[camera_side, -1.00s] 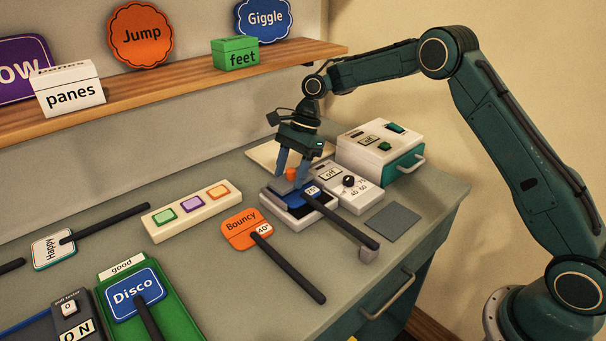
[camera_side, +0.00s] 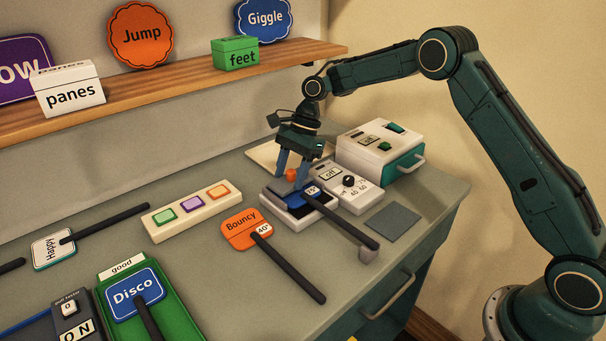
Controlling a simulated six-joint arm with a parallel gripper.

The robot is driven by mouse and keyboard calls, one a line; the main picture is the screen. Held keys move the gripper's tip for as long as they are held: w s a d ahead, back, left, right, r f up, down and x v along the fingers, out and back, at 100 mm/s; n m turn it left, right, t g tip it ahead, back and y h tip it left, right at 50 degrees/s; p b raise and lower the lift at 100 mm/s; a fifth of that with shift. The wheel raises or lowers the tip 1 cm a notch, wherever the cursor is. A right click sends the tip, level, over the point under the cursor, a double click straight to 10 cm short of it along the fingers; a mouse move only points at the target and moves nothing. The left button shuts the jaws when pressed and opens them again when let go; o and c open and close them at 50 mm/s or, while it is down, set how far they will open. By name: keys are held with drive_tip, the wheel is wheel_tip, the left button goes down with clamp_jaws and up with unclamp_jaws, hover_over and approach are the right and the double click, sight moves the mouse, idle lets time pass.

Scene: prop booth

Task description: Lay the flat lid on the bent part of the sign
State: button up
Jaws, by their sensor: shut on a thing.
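My gripper (camera_side: 293,176) is shut on an orange knob (camera_side: 291,175) above a shallow light-coloured tray (camera_side: 297,216). A flat grey plate, apparently the lid (camera_side: 279,188), shows just under the knob. A blue sign (camera_side: 311,200) with a small white number tag lies in the tray, and its dark handle (camera_side: 345,227) sticks out toward the lower right. The fingers and plate hide part of the sign, so I cannot tell its bend or whether the plate touches it.
A control box with a dial (camera_side: 349,185) and a white-and-green box (camera_side: 382,150) stand right of the tray. A grey square (camera_side: 393,222) lies near the table edge.

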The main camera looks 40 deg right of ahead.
idle(0.4)
drive_tip(key=o, duration=1.7)
drive_tip(key=shift+f, duration=0.1)
drive_tip(key=shift+c, duration=0.2)
drive_tip(key=shift+r, duration=4.05)
